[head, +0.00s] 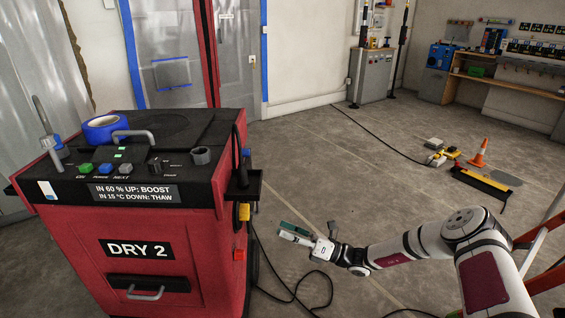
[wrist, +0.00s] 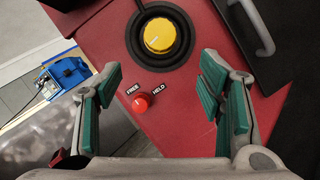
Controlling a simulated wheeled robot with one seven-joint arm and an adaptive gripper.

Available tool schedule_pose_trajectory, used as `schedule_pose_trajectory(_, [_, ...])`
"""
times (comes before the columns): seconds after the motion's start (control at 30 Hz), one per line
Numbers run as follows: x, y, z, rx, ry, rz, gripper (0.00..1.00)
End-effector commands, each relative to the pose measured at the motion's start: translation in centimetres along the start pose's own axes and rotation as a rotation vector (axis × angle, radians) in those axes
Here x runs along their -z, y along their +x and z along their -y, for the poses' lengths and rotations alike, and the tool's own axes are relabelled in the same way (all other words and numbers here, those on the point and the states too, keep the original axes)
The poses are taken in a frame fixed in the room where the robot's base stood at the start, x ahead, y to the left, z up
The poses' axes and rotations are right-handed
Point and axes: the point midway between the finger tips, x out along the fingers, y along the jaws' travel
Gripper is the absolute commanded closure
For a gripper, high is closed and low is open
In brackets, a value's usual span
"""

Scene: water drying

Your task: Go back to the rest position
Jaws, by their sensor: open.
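My gripper (head: 296,234) is to the right of the red DRY 2 machine (head: 190,280) in the head view, with floor showing between them. In the wrist view my gripper (wrist: 160,70) is open, its green-padded fingers spread wide with nothing between them. Beyond the fingers is a red panel (wrist: 185,125) with a yellow knob (wrist: 159,35) in a black ring. Below it is a small red knob (wrist: 141,103) between the labels FREE and HELD. No finger visibly touches either knob.
A blue tape roll (head: 104,128) lies on the machine's black top. A black cable (head: 305,290) runs over the floor beneath my arm. An orange cone (head: 479,153) and a yellow-black bar (head: 480,181) stand at right. An orange ladder (head: 548,240) is close to my arm. The middle floor is clear.

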Motion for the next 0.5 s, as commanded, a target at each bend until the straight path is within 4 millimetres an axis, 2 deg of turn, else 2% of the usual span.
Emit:
schedule_pose_trajectory(0.17, [-0.8,1.0,-2.0,-0.043,-0.067,-0.086,0.38])
schedule_pose_trajectory(0.5, [-2.5,3.0,-9.8,-0.216,-0.321,-0.413,0.38])
